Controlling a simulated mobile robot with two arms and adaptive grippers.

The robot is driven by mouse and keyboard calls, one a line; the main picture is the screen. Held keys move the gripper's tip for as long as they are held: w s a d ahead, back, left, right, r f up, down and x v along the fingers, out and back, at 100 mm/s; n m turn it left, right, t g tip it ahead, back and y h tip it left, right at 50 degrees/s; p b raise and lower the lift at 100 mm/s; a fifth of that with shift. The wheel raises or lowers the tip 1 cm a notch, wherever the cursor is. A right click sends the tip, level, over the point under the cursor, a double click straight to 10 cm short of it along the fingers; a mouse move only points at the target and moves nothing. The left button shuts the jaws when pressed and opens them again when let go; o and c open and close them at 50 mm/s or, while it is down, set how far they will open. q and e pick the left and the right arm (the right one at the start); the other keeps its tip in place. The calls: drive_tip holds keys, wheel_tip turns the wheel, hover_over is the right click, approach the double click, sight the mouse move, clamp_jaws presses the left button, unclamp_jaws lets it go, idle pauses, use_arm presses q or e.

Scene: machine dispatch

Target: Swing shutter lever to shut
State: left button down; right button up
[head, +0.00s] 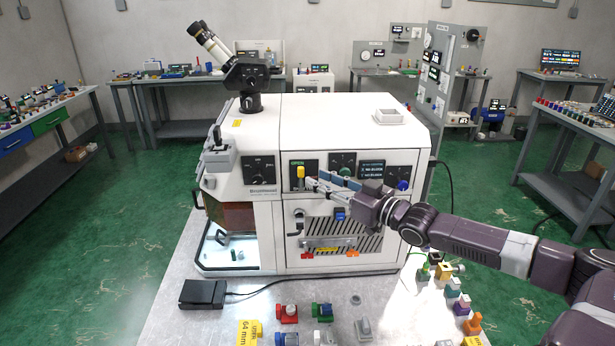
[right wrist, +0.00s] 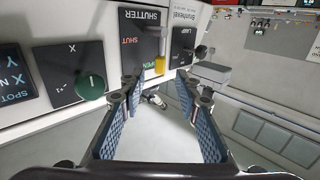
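The shutter lever has a yellow grip (head: 300,172) and sits on a black panel on the front of the white machine (head: 355,120). In the right wrist view the lever's yellow tip (right wrist: 159,66) is beside the green OPEN label on the shutter panel (right wrist: 138,32); the red SHUT label is farther along the panel. My right gripper (head: 312,184) is in front of the panel, close to the lever. In the right wrist view its two blue-padded fingers (right wrist: 158,88) are apart, with the yellow tip just beyond the gap. Contact cannot be told. My left gripper is not in view.
A green knob (right wrist: 91,85) and a lamp knob (right wrist: 200,51) flank the shutter panel. A display (head: 372,169) and blue knob (head: 403,185) are to its right. Several small parts and a black pedal (head: 203,293) lie on the table (head: 180,325) in front.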

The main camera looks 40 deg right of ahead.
sight(303, 173)
drive_tip(key=shift+p+x, duration=0.6)
drive_tip(key=shift+x, duration=1.85)
clamp_jaws()
